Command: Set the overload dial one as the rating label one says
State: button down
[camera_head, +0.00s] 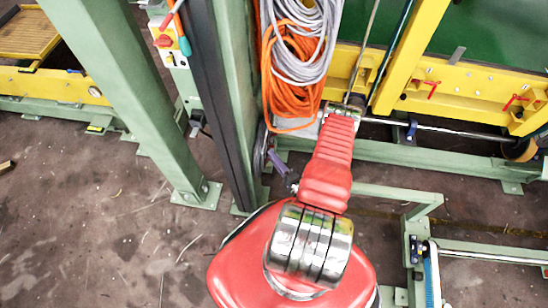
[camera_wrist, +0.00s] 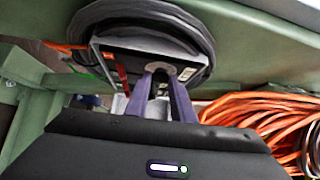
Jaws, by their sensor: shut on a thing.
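The dial's pointer and scale cannot be made out. A small pale label (camera_wrist: 188,73) sits right of the dial, and a red strip is at the left; no writing is readable, so I cannot tell which is the rating label. In the head view, the purple fingers (camera_head: 272,157) show small beside the green post, and the dial is hidden.
Orange cables (camera_head: 290,90) and grey cables hang beside my arm. Green posts (camera_head: 125,90) stand at the left, and a yellow machine frame (camera_head: 460,90) is at the right. Open floor lies at lower left.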

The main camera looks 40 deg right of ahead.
jog(key=shift+a+f+n+t, duration=0.1)
jog(key=shift+f+n+t, duration=0.15)
jog(key=shift+n+t, duration=0.3)
jog(key=shift+f+n+t, duration=0.25)
jog(key=shift+n+t, duration=0.2)
jog(key=shift+n, duration=0.2)
jog(key=c, duration=1.8)
grip_release()
jog(key=shift+o, duration=1.4)
jog(key=shift+r, duration=0.1)
jog(key=v, duration=1.3)
jog(key=shift+s+f, duration=0.3)
jog(key=shift+c, duration=0.3)
